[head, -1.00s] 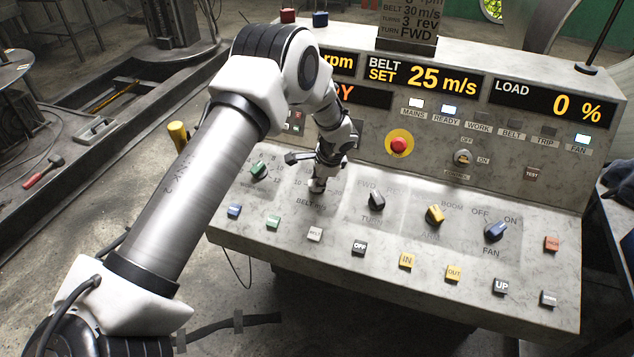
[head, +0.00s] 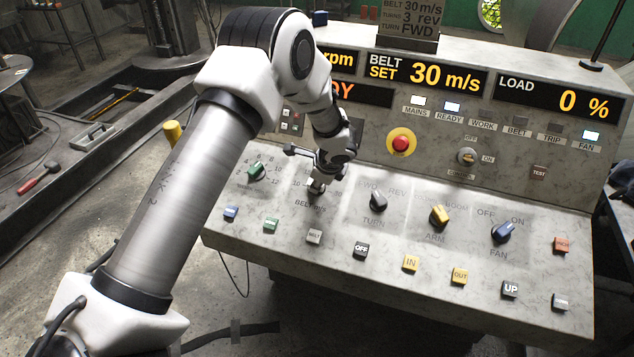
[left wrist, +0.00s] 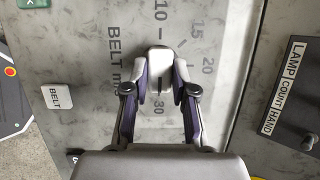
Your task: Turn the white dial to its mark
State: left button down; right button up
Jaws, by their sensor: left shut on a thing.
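The white dial (left wrist: 159,62) sits on the belt scale, with the marks 10, 15, 20 and 30 visible around it in the left wrist view. My left gripper (left wrist: 160,78) is shut on the dial, one finger on each side. A dark line on the dial points toward the 30 mark (left wrist: 159,108). In the head view my left gripper (head: 317,184) reaches down onto the dial, mostly hiding it. The belt set display (head: 425,77) reads 30 m/s. The card (head: 411,22) above also lists belt 30 m/s. My right gripper is not in view.
The green dial (head: 257,172) is left of my gripper; the black turn dial (head: 376,201), yellow arm dial (head: 439,215) and blue fan dial (head: 502,232) are right. Several buttons line the front edge. A red emergency button (head: 401,143) is on the upright panel.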

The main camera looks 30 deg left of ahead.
pick_arm(q)
jog(key=shift+s+f, duration=0.15)
jog(key=shift+f, duration=0.1)
jog(key=c, duration=1.2)
grip_release()
jog(key=shift+o, duration=1.3)
jog(key=shift+d, duration=0.1)
jog(key=shift+w, duration=0.2)
jog(key=shift+r, duration=0.1)
jog(key=v, duration=1.2)
jog(key=shift+d, duration=0.1)
